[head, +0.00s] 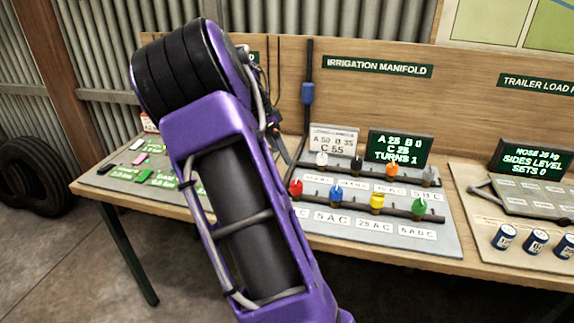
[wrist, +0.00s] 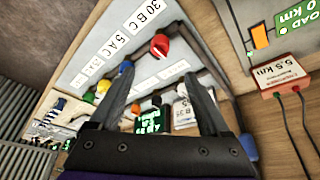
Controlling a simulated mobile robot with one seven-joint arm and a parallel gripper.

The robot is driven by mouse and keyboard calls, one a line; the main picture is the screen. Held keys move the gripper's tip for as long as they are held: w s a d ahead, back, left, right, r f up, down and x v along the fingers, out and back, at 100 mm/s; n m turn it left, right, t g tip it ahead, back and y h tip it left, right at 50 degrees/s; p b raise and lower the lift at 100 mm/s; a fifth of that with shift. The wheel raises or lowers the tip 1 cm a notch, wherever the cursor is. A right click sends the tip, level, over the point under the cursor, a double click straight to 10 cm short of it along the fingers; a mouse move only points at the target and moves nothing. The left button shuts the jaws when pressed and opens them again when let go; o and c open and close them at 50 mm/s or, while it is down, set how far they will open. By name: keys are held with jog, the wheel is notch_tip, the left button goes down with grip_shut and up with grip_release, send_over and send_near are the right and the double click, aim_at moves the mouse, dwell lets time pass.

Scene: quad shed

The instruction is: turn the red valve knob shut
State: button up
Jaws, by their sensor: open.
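The red valve knob (head: 295,187) sits at the left end of the front pipe of the irrigation manifold. In the wrist view the red knob (wrist: 159,46) is just beyond the fingertips, with a pale edge or handle on its lower side. My gripper (wrist: 158,73) is open and empty, its two fingers spread with the knob ahead of the gap, apparently apart from it. The manifold display (head: 400,146) reads A 25, B 0, C 25, turns 1.
Blue (head: 335,194), yellow (head: 377,201) and green (head: 419,207) knobs share the front pipe. White (head: 321,158), dark (head: 356,164), orange (head: 392,170) and grey (head: 430,176) knobs stand on the back pipe. A white card (head: 334,139) stands behind. Blue cans (head: 536,240) are at right.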

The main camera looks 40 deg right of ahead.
jog(key=shift+v, duration=2)
